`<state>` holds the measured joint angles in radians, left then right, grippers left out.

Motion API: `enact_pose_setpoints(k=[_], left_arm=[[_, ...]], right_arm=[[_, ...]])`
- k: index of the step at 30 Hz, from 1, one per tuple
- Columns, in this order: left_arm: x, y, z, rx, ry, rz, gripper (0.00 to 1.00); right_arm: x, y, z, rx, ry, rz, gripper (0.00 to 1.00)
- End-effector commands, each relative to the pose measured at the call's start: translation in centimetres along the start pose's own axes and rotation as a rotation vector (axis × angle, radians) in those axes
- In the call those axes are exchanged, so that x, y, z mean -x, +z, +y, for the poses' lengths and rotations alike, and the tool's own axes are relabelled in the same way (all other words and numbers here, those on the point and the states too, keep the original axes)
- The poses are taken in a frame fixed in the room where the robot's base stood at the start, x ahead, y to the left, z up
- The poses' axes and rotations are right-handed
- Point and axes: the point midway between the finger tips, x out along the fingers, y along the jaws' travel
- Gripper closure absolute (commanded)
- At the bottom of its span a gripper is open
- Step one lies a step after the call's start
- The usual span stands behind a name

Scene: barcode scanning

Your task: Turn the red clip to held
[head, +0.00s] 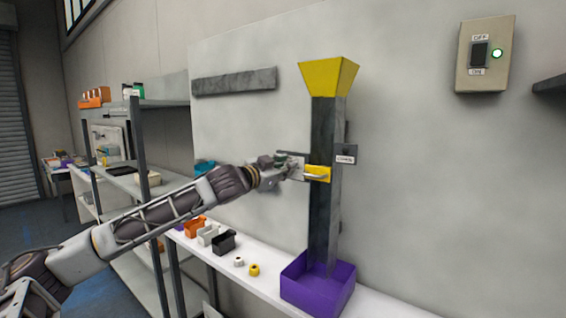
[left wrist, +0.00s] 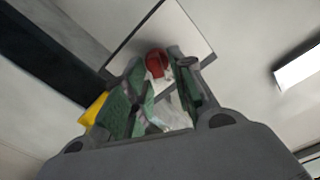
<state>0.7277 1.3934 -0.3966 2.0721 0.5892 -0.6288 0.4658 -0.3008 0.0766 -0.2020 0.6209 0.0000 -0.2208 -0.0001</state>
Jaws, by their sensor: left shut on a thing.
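My left gripper (head: 284,165) reaches in from the left, to the left side of the dark upright chute (head: 324,225). In the left wrist view the red clip (left wrist: 157,61) sits between the tips of the green-padded fingers, in front of a pale plate (left wrist: 178,32). The gripper (left wrist: 158,70) is shut on the red clip. In the head view the gripper hides the red clip, and the pale plate shows just beside the chute. I cannot read a held mark or the clip's exact angle. My right gripper is in neither view.
A yellow funnel (head: 328,77) tops the chute, and a yellow piece (head: 317,174) juts from its front close to my gripper. A purple bin (head: 318,287) stands below. Small bins and two rings lie on the white shelf (head: 265,287). A switch box (head: 484,54) hangs at right.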

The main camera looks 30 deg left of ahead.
Motion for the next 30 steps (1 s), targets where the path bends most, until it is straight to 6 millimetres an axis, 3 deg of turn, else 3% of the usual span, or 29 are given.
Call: enact_pose_setpoints(k=[5, 18, 30], left_arm=[[0.0, -0.1, 0.2, -0.168, 0.003, -0.004, 0.99], [0.0, 0.1, 0.6, -0.587, 0.004, -0.003, 0.99], [0.0, 0.4, 0.9, -0.94, 0.003, -0.002, 0.99]], right_arm=[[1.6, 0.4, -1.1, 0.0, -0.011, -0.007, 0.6], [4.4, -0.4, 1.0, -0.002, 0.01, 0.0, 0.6], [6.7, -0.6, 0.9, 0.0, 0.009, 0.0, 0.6]])
